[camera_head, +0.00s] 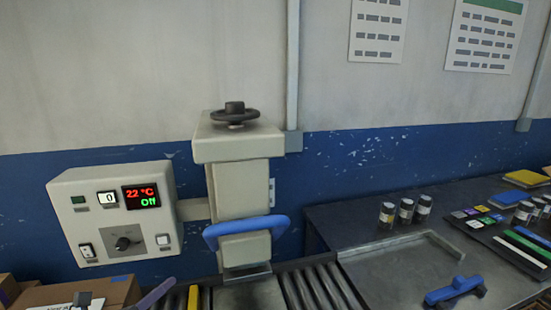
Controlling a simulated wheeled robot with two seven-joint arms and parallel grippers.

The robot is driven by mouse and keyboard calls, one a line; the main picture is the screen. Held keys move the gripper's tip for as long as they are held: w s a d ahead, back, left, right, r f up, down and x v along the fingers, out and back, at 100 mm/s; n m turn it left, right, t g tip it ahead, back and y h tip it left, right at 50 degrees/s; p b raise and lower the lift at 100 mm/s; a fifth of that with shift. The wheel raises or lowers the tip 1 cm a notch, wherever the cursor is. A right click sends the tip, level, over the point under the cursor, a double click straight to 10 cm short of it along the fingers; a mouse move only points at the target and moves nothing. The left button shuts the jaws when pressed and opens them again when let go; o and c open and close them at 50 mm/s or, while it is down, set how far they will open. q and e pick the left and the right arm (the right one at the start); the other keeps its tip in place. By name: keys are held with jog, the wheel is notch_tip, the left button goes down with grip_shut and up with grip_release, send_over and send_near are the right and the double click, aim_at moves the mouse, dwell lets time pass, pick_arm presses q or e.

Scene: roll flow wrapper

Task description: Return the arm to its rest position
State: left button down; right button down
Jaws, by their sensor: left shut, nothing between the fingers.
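My left gripper (82,300) shows only as a small dark piece at the bottom edge of the head view, at the lower left. It is shut and empty, in front of a cardboard box (118,290), apart from the machine. The rest of my left arm is out of the picture. My right gripper is not in view. The flow wrapper's sealing head (238,185) stands in the middle, with a black knob on top and a blue handle (246,231) across its front.
A control panel (117,214) reading 22 °C and Off is left of the head. A roller conveyor (320,287) runs below. At right, a dark bench holds a metal tray (400,268), a blue-handled tool (455,290), several jars (405,211) and coloured pieces.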

pick_arm(q)
jog(key=a+r+n+t+y, duration=0.3)
jog(key=a+n+y, duration=0.5)
jog(key=n, duration=0.8)
jog(key=s+a+f+n+g+y, duration=0.2)
jog(key=s+f+n+g+y, duration=0.25)
jog(key=f+n, duration=0.35)
jog(key=s+d+f+n+g+h, duration=0.7)
jog(key=s+d+f+g, duration=0.3)
jog(key=s+d+f, duration=0.3)
notch_tip(320, 180, down, 21)
jog(key=s+a+g, duration=0.1)
jog(key=s, duration=0.1)
jog(key=s+a+f+g, duration=0.1)
jog(key=s+a+f, duration=0.2)
jog(key=s+f, duration=1.2)
jog(key=s+y, duration=0.1)
jog(key=s, duration=0.1)
jog(key=shift+s+f+g, duration=0.3)
jog(key=shift+s+g, duration=0.05)
